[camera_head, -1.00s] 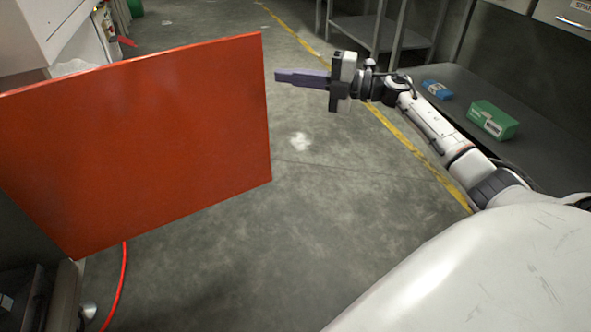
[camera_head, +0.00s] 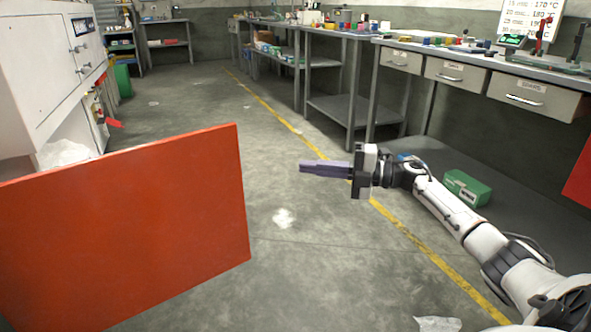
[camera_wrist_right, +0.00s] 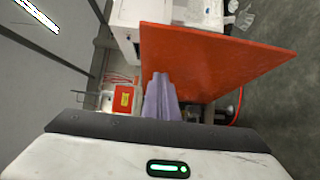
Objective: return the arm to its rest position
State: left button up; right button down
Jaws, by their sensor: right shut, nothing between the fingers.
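My right arm (camera_head: 455,215) comes in from the lower right of the head view and reaches out over the floor. Its gripper (camera_head: 310,167) points left, with the purple fingers together and nothing held. The fingers also show in the right wrist view (camera_wrist_right: 160,92), in front of an orange-red panel (camera_wrist_right: 205,60). In the head view the panel (camera_head: 125,230) stands at the lower left, with a gap of floor between its right edge and my fingertips. My left arm and gripper do not show.
A long workbench with drawers (camera_head: 455,72) runs along the right. A green box (camera_head: 467,188) lies on a low dark surface beside my right arm. A white cabinet (camera_head: 40,75) stands at the left.

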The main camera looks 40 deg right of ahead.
jog(key=shift+s+d, duration=0.15)
jog(key=shift+d, duration=0.2)
